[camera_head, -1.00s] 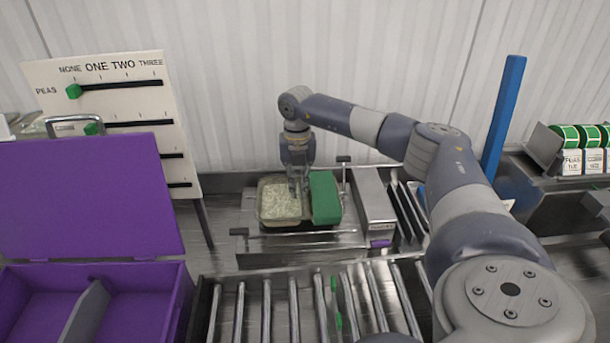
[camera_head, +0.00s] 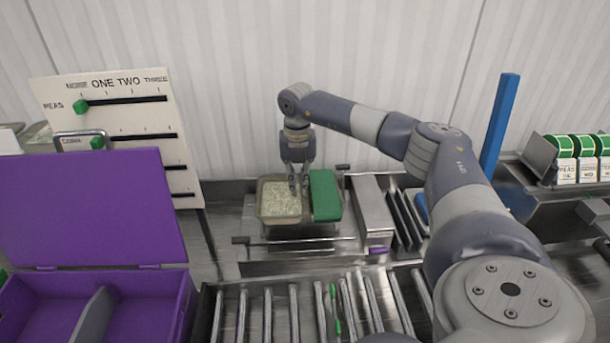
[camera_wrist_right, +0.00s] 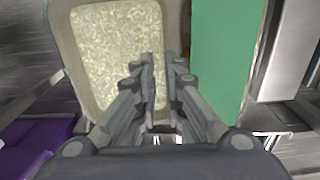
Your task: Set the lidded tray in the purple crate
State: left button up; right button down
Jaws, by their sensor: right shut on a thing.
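The tray (camera_head: 262,214) holds pale rice in its left part, and a green lid (camera_head: 325,195) covers its right part. It is over the metal station at the back middle. My right gripper (camera_head: 298,188) points down and is shut on the tray's middle, between rice and lid. In the right wrist view its fingers (camera_wrist_right: 160,85) cover the exact spot gripped. The tray seems slightly above the station, but the gap is hard to see. The purple crate (camera_head: 178,308) is at the front left, its lid raised and a grey divider inside. My left gripper is out of view.
A roller conveyor (camera_head: 268,312) lies in front of the station. A white slider board (camera_head: 140,135) stands behind the crate's raised purple lid (camera_head: 90,210). A grey box (camera_head: 372,210) and a blue post (camera_head: 500,130) stand to the right.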

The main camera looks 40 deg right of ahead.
aim_at(298, 188)
notch_tip(298, 188, up, 8)
jog(key=p, duration=0.5)
jog(key=shift+f, duration=0.1)
